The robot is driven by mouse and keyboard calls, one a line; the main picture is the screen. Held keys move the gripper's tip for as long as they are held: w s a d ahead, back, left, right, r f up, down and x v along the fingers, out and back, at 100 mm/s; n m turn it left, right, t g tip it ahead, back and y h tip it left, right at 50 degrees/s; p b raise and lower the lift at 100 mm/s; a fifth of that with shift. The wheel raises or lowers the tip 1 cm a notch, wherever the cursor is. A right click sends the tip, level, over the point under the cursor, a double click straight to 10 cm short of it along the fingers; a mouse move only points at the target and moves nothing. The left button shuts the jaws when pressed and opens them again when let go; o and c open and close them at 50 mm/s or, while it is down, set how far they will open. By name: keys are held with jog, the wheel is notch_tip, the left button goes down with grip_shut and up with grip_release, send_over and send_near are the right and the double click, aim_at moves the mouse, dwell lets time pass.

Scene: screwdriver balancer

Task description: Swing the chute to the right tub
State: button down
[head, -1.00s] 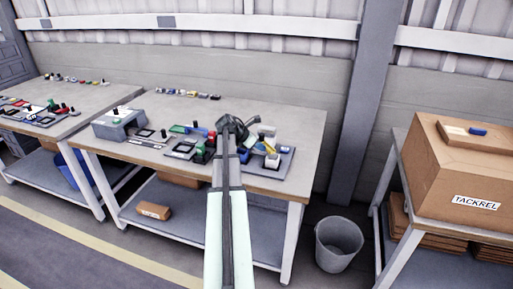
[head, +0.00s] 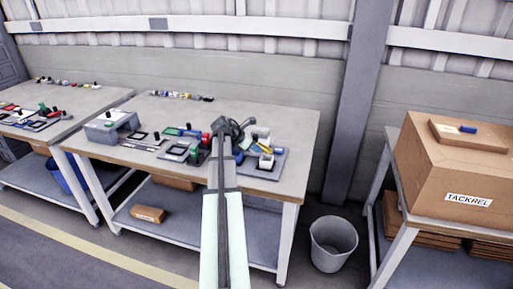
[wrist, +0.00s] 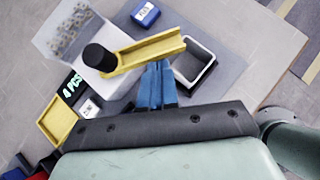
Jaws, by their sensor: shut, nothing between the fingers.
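The yellow chute (wrist: 150,50) is an open channel in the wrist view, with a black knob (wrist: 100,57) at its left end. Its right end lies beside the upper edge of a white-rimmed tub (wrist: 208,75) with a grey inside, the right one. A yellow tub (wrist: 57,120) sits at lower left, apart from the chute. My gripper (wrist: 158,68) is shut and empty; its blue fingers are against or just beside the chute's near side, and contact is unclear. In the head view my gripper (head: 232,130) hides part of the station.
A clear hopper of small parts (wrist: 75,30) and a "4 PCS" label (wrist: 72,88) stand left of the chute. A blue box (wrist: 145,14) lies beyond it. Other stations crowd the bench (head: 295,125) to the left; its right end is bare. A grey bin (head: 333,243) stands on the floor.

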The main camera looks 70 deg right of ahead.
jog(key=a, duration=0.1)
jog(key=w+a, duration=0.1)
jog(key=shift+w+a, duration=0.3)
jog(key=shift+a, duration=0.1)
jog(key=v, duration=0.9)
jog(key=shift+s+a, duration=0.35)
jog(key=c, duration=1.8)
grip_release()
jog(key=shift+w+a+r, duration=0.1)
jog(key=shift+a+r, duration=0.05)
jog(key=shift+r, duration=0.1)
jog(key=shift+o, duration=0.8)
jog(key=shift+w+a, duration=0.15)
jog(key=shift+w, duration=0.1)
jog(key=o, duration=0.5)
jog(key=shift+n, duration=0.3)
jog(key=w+f, duration=0.1)
jog(key=w+d+f, duration=0.1)
jog(key=w+f, duration=0.1)
jog(key=shift+f, duration=0.1)
jog(key=shift+c, duration=0.2)
jog(key=m+g+h, duration=0.2)
jog(key=g+h, duration=0.1)
jog(key=g, duration=0.1)
send_near(255, 135)
jog(key=x, duration=1.2)
jog(key=shift+c, duration=0.2)
